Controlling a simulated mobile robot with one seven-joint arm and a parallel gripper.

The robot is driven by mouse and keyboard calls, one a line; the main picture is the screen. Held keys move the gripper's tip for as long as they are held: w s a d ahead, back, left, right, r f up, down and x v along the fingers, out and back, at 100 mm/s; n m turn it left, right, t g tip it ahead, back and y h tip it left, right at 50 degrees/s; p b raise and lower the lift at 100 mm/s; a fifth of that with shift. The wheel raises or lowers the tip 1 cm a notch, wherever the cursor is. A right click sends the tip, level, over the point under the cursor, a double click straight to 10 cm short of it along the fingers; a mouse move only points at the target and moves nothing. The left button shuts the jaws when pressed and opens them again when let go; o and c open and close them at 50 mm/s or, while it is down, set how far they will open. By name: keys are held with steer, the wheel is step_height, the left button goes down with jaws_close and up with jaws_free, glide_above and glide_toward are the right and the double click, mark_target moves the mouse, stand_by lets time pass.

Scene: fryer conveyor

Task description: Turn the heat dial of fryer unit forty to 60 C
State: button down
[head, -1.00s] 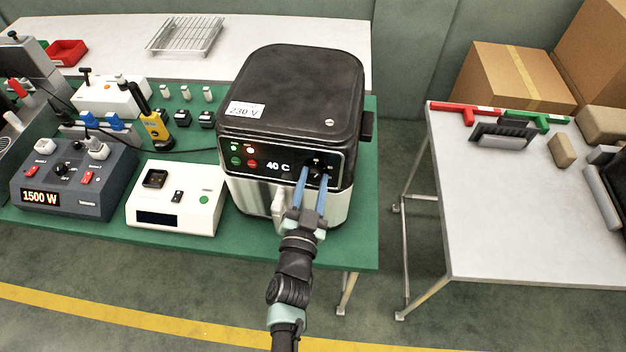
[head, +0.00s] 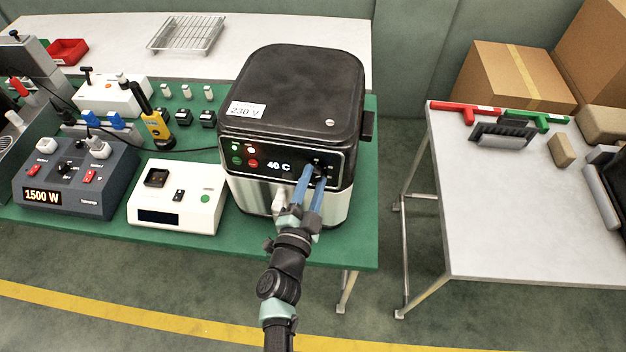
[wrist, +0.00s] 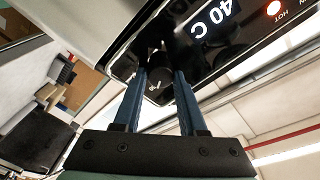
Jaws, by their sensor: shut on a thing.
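The fryer unit (head: 290,85) is a dark box with a silver lower front, standing on the green bench. Its display (head: 279,166) reads 40 C, also in the wrist view (wrist: 215,18). The black heat dial (wrist: 158,78) sits on the front panel, right of the display in the head view. My gripper (head: 316,174) has its two blue fingers at the dial, one on either side in the wrist view (wrist: 160,76), shut on it. The fingers hide most of the dial in the head view.
Left on the bench are a white box (head: 178,200) and a grey 1500 W power unit (head: 72,180). A white table (head: 520,220) stands at right, across a gap.

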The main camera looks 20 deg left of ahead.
steer(key=shift+c, duration=2.3)
jaws_free()
steer(key=shift+s, duration=0.1)
steer(key=s+d+b, duration=0.1)
steer(key=s+b, duration=0.1)
steer(key=s, duration=1)
steer(key=shift+s+d+b, duration=0.35)
